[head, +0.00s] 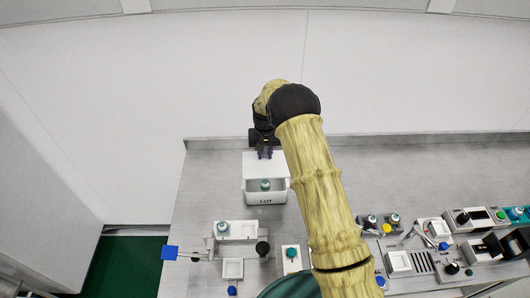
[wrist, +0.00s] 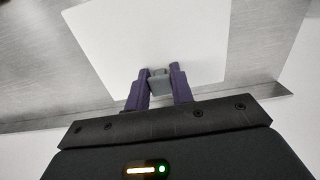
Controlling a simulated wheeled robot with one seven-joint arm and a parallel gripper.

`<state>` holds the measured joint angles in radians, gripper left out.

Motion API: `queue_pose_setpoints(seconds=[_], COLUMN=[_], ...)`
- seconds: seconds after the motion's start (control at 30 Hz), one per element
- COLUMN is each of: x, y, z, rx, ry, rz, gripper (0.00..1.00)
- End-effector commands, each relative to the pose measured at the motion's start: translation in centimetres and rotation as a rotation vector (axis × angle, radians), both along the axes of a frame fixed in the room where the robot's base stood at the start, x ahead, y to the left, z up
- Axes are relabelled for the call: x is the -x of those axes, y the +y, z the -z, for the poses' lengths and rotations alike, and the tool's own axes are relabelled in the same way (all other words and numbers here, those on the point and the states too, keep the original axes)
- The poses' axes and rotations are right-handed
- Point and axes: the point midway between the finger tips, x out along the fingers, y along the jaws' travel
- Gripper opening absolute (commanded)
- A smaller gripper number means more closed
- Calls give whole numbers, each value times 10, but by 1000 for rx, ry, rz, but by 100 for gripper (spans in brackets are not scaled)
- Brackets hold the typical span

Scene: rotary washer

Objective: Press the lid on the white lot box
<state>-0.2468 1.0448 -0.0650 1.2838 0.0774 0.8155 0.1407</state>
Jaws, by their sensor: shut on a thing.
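The white lot box (head: 265,198) stands on the bench at the back, its "LOT" label facing me. A teal-capped vial (head: 265,185) shows inside through its uncovered front part. The flat white lid (head: 265,168) lies over the back part of the box in the head view; I cannot tell whether it touches the rim. The lid also fills the middle of the wrist view (wrist: 150,35). My gripper (head: 265,153) is shut on the lid's grey knob (wrist: 159,82), with the purple fingers (wrist: 160,72) on either side of it.
A white fixture with a vial (head: 236,230) and a blue flag-like plate (head: 170,253) stand at the front left. A small vial stand (head: 291,258) is near them. Several devices and vials crowd the right, including a white tray (head: 398,262). The bench beside the box is clear.

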Motion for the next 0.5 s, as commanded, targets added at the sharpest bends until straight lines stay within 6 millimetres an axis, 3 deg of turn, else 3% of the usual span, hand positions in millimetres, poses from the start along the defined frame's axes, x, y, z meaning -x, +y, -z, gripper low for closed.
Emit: queue_pose_setpoints(seconds=[0.5], x=[0], y=[0], z=[42], rx=[0], ry=[0], rz=[0], gripper=[1])
